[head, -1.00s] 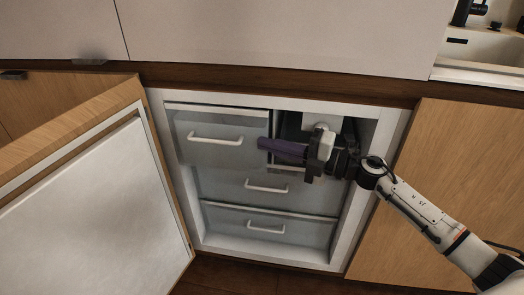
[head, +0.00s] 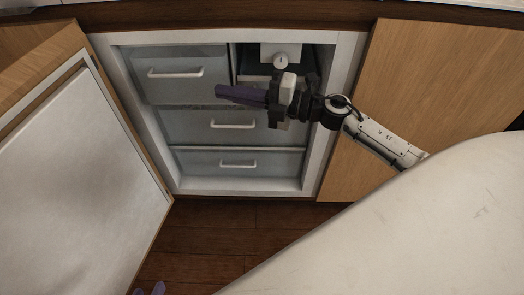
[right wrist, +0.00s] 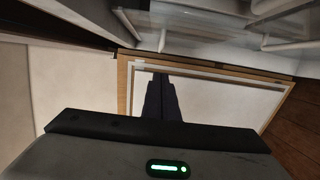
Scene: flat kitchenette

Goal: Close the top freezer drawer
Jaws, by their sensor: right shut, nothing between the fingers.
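The top freezer drawer (head: 183,88) is the grey-blue front with a white bar handle at the upper left of the freezer in the head view. It seems to stand somewhat forward of the lower drawers. My right gripper (head: 220,91), with purple fingers, is shut and empty. Its fingers point left and overlap the drawer's lower right part; I cannot tell if they touch. They also show in the right wrist view (right wrist: 161,98), against the open door.
The freezer door (head: 75,170) stands open at the left. Two lower drawers (head: 235,163) sit beneath the top one. A small compartment with a white knob (head: 281,62) is at the upper right. A wooden cabinet front (head: 425,85) flanks the right. Dark floor (head: 225,235) lies in front.

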